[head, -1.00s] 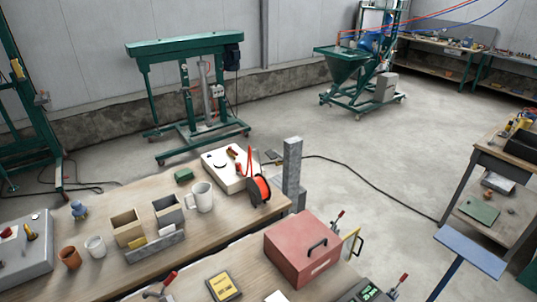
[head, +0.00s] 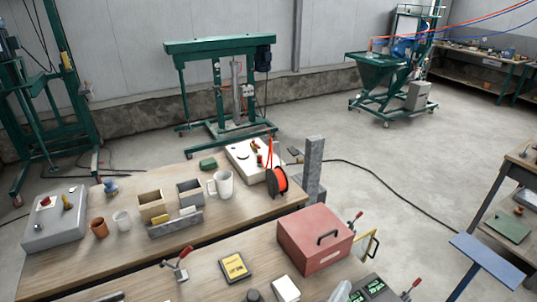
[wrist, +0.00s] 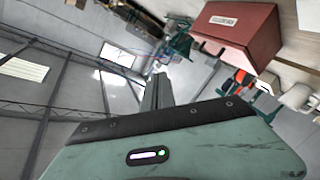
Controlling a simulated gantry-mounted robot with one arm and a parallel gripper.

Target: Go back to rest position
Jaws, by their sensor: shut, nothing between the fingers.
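My gripper (wrist: 159,88) shows in the wrist view as narrow grey fingers beyond the black edge of a wide teal housing (wrist: 220,145) with a small lit strip. The fingers are together and hold nothing. Behind them are the grey wall and roof beams, so they point into open space, apart from the things around. The wrist view is steeply tilted. A red box (wrist: 235,32) shows at its upper right. My gripper and arm are not seen in the head view.
The near bench holds the red box (head: 315,240), a yellow-labelled pad (head: 235,267) and toggle clamps. Open floor (head: 390,155) lies beyond.

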